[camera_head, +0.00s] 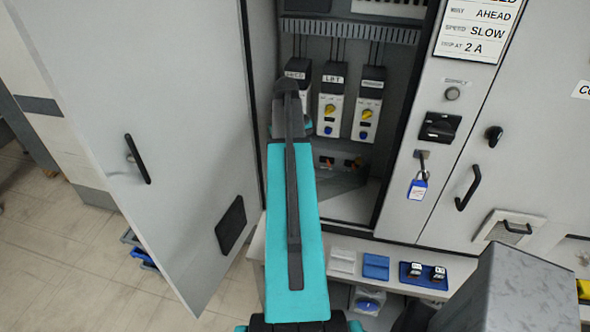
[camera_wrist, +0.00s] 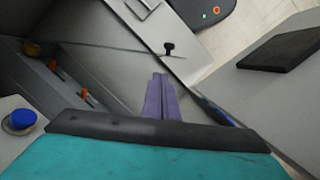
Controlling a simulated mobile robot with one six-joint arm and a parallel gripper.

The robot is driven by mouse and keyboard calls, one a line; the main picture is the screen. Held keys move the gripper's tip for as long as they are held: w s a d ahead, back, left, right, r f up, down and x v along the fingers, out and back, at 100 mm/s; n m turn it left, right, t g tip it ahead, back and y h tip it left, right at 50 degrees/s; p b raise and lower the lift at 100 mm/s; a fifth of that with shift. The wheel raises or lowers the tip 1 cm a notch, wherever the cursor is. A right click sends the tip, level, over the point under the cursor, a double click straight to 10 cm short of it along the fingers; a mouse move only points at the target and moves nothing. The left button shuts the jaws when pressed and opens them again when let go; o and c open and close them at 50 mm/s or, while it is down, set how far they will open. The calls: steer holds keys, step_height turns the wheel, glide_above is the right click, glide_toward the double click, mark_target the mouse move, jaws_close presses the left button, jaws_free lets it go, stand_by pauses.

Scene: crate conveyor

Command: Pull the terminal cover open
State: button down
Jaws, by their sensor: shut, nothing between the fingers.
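The terminal cover appears to be the grey panel (camera_wrist: 105,65) with a small black knob (camera_wrist: 168,47) in the wrist view. In the head view, a grey slanting panel (camera_head: 343,184) low in the cabinet appears to be the same cover, standing out at an angle. Orange-topped terminals (camera_wrist: 83,93) show uncovered beside it; they also show in the head view (camera_head: 355,163). My gripper (camera_wrist: 160,76) is shut and empty, its purple fingertips just short of the knob in the picture. Whether they touch the panel cannot be told. In the head view my arm hides the gripper.
The large cabinet door (camera_head: 185,120) stands open to the left. Drive modules (camera_head: 330,100) are above the terminals. A ledge (camera_head: 450,268) in front holds small blue and white items. A keyed switch with a blue tag (camera_head: 417,188) hangs on the right frame.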

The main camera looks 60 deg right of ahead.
steer(key=b+x, duration=0.6)
steer(key=x, duration=0.3)
steer(key=shift+f, duration=0.2)
steer(key=shift+s+a, duration=0.1)
